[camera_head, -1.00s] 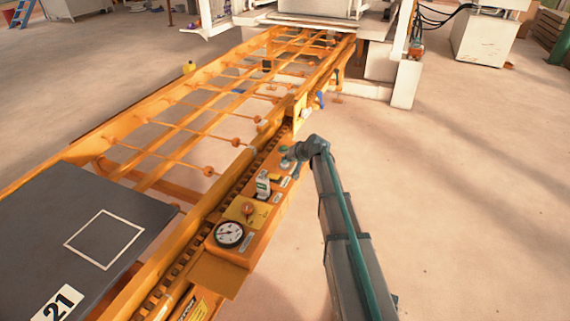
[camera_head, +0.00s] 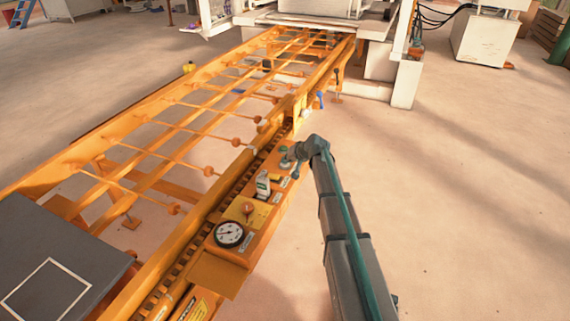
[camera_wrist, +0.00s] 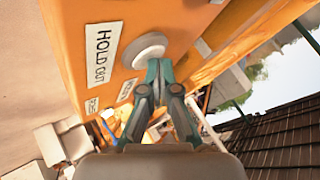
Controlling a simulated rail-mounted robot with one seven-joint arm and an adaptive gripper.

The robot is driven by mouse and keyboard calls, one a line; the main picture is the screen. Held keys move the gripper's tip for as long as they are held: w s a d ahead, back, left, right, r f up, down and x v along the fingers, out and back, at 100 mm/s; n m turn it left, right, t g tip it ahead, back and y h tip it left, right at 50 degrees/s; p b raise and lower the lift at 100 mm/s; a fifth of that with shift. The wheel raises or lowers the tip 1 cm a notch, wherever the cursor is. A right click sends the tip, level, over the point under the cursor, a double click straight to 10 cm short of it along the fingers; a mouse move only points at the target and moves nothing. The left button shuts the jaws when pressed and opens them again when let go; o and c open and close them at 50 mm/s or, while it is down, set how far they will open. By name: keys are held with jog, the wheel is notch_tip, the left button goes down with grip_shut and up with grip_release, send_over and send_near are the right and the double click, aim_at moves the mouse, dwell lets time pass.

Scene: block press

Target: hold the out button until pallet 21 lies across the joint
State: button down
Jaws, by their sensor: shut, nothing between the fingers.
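Pallet 21 (camera_head: 62,243) is the dark grey plate with a white square outline, at the bottom left of the head view. Its number is out of frame now. The out button (camera_wrist: 145,48) is round and pale, beside a HOLD OUT label (camera_wrist: 101,52) in the wrist view. My gripper (camera_wrist: 159,64) is shut and empty, its fingertips at the button's lower edge. They look to be against it, but how far it is pressed I cannot tell. In the head view my gripper (camera_head: 291,161) is at the far part of the control box. I cannot make out the joint.
The orange control box (camera_head: 245,222) carries a gauge (camera_head: 229,234) and other controls along the rail. The orange roller frame (camera_head: 180,130) runs back to the white press (camera_head: 320,20). Open floor lies to the right.

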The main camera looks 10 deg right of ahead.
jog(key=shift+r, duration=0.1)
jog(key=shift+r+p, duration=0.35)
jog(key=shift+r, duration=0.45)
jog(key=shift+r+p, duration=1.1)
jog(key=shift+r, duration=1.4)
